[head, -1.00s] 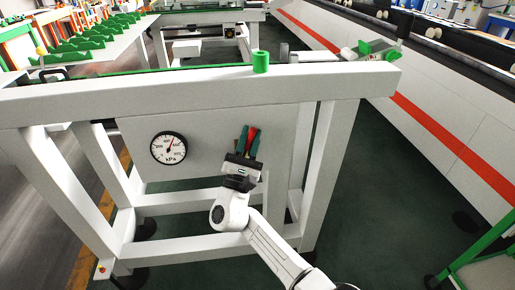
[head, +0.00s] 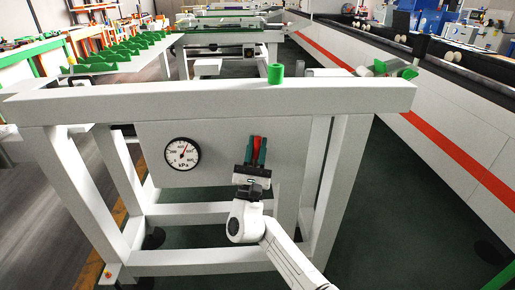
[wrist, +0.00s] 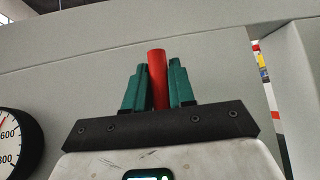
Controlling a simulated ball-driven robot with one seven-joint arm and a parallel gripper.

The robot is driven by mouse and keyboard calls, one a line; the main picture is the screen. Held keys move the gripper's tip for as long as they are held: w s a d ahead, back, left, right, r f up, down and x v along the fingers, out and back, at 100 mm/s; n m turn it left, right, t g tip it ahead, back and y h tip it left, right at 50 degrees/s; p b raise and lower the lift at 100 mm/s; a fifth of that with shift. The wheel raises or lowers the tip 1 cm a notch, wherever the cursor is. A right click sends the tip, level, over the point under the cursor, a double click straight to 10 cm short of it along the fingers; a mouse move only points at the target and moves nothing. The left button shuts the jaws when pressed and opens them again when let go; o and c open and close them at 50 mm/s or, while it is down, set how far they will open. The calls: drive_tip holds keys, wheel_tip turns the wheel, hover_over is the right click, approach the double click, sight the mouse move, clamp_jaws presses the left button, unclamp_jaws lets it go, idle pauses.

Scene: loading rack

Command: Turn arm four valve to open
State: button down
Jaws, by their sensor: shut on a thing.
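The valve handle (head: 257,146) is a red bar on the grey panel of the white rack, right of the pressure gauge. My gripper (head: 257,150) is in front of the panel with its teal fingers on either side of the red handle, shut on it. In the wrist view the red handle (wrist: 158,80) stands nearly upright between the two teal fingers of my gripper (wrist: 157,85). The handle's base and the valve body are hidden behind the fingers and the gripper's dark plate.
A round kPa gauge (head: 182,153) is on the panel to the left; its edge also shows in the wrist view. The rack's white top beam (head: 210,101) runs above, with a green cylinder (head: 275,74) on it. White legs and lower bars frame the panel.

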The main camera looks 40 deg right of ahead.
drive_tip(key=c, duration=1)
unclamp_jaws()
drive_tip(key=shift+c, duration=0.2)
drive_tip(key=shift+f, duration=0.1)
drive_tip(key=b+v, duration=0.1)
drive_tip(key=v, duration=1)
